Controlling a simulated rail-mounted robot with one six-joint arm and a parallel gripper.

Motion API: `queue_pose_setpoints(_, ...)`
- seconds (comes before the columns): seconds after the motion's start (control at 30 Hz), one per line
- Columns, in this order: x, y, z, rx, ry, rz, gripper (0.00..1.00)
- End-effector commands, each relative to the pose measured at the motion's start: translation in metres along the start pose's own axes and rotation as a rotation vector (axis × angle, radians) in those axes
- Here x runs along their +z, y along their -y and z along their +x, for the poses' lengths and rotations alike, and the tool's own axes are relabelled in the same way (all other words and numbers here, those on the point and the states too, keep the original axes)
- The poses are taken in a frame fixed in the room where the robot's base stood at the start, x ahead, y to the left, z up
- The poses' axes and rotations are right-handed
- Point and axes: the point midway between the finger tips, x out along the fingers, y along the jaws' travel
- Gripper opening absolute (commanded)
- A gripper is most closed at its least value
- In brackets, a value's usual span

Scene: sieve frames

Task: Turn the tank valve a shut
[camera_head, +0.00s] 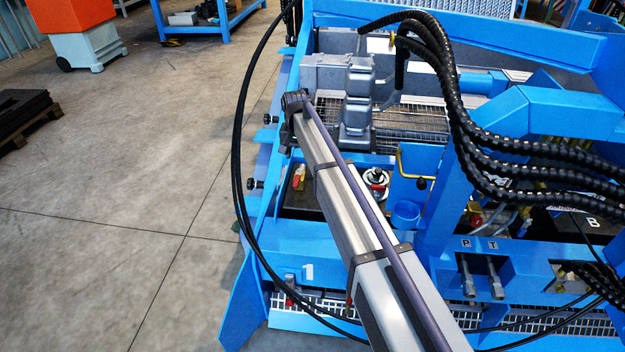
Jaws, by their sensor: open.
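A small red and yellow fitting (299,176) sits at the left of a dark recessed panel inside the blue frame. It may be tank valve a, but no label shows by it and it is too small to tell how its handle stands. A round silver part with a red piece (376,178) sits to its right, behind my arm. My long grey arm crosses the view from the bottom right to a dark joint near the upper middle, passing in front of the panel. I cannot make out my gripper.
The blue frame (560,115) has thick black hoses (455,115) arching over its right side. A dark panel marked B (592,222) lies far right. The floor (130,180) at left is mostly clear.

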Motion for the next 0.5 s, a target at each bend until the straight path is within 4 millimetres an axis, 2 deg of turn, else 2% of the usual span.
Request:
queue_pose_setpoints(0.13, 0.000, 0.000, 0.007, 0.000, 0.000, -0.001, 0.47)
queue_pose_setpoints(0.23, 0.000, 0.000, 0.022, 0.000, 0.000, -0.001, 0.47)
queue_pose_setpoints(0.5, 0.000, 0.000, 0.086, 0.000, 0.000, -0.001, 0.47)
